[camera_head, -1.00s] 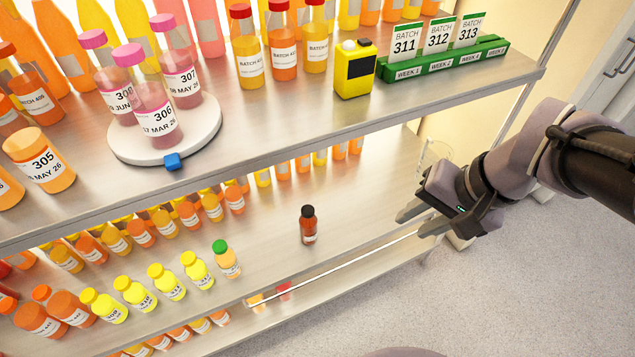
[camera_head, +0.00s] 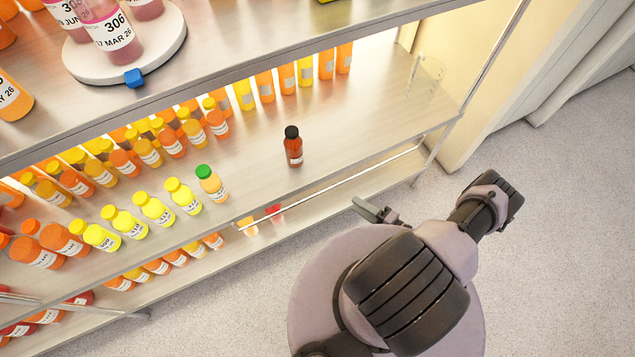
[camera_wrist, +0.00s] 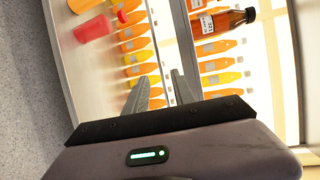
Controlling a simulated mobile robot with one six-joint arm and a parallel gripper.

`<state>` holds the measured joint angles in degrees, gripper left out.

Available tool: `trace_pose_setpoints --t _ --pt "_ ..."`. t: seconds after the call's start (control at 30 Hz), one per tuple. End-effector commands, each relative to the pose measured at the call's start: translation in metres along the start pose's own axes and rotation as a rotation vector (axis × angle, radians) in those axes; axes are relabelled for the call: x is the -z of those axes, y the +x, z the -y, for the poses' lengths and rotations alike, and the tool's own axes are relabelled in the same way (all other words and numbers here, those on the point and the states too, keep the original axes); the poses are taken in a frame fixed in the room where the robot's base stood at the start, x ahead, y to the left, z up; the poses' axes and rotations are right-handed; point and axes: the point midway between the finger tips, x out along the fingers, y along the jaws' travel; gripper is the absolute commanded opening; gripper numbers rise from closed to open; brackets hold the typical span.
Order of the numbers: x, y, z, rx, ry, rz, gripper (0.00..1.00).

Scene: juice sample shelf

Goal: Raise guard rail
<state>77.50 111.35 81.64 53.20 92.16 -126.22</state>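The guard rail (camera_head: 330,187) is a thin pale bar running along the front edge of the middle shelf, low against it. A dark red-brown bottle with a black cap (camera_head: 293,147) stands on that shelf behind the rail; it also shows in the wrist view (camera_wrist: 220,22). My gripper (camera_head: 376,212) is below and in front of the rail's right part, partly hidden by my arm. In the wrist view my gripper (camera_wrist: 160,92) has its two fingers apart with nothing held between them. The fingers point toward the shelf edge (camera_wrist: 185,45); I cannot tell the rail from the edge there.
Rows of yellow and orange bottles (camera_head: 153,209) fill the left of the middle shelf, with a green-capped bottle (camera_head: 211,183) nearest the rail. A clear container (camera_head: 425,78) stands at the right end. The upper shelf holds a round white stand (camera_head: 160,55). Floor (camera_head: 560,230) is open at right.

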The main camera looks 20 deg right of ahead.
Motion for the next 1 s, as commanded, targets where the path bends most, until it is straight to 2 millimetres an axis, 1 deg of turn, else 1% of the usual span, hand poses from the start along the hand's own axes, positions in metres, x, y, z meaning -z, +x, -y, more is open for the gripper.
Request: trace_pose_setpoints --t 0.03,0.1,0.3,0.4,0.5,0.6,0.7,0.97,1.0 --pt "-0.002 0.015 -0.003 -0.001 0.000 0.009 0.31" --pt "-0.003 0.037 -0.003 -0.002 0.000 0.012 0.31" --pt "-0.003 0.094 -0.003 -0.002 -0.001 0.012 0.31" --pt "-0.003 0.117 -0.003 -0.002 -0.001 0.010 0.31" --pt "-0.003 0.135 -0.003 -0.002 0.000 0.009 0.31" --pt "-0.003 0.146 -0.002 -0.002 0.000 0.008 0.31" --pt "-0.003 0.152 -0.001 -0.002 0.000 0.007 0.31" --pt "-0.002 0.153 0.000 -0.002 0.001 0.006 0.31" --pt "-0.002 0.153 0.000 -0.002 0.001 0.006 0.23"
